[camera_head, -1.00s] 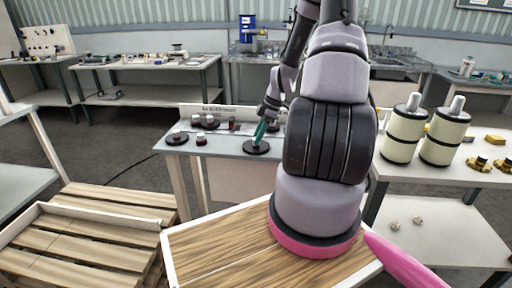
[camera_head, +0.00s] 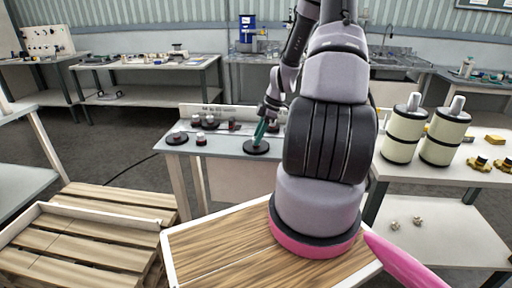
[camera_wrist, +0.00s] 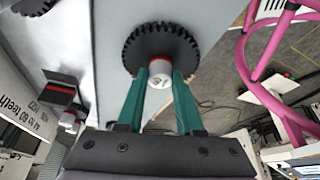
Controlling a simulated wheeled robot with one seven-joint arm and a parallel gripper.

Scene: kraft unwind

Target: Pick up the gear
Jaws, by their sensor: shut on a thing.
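The gear is a black toothed disc (camera_head: 256,147) at the front edge of the grey table in the head view. In the wrist view the gear (camera_wrist: 160,46) shows its teeth and a pale hub with a red band. My gripper (camera_head: 261,133) is over it, with teal fingers pointing down. In the wrist view my gripper (camera_wrist: 160,80) has its two fingers on either side of the hub, shut on it. I cannot tell whether the gear's underside touches the table.
Other dark gears and hubs (camera_head: 177,138) stand on the left of the grey table (camera_head: 226,146), before a low lettered panel. A wooden-topped surface (camera_head: 215,248) is in front. Cream cylinders (camera_head: 405,130) stand on the right table. Pallets (camera_head: 90,235) lie at left.

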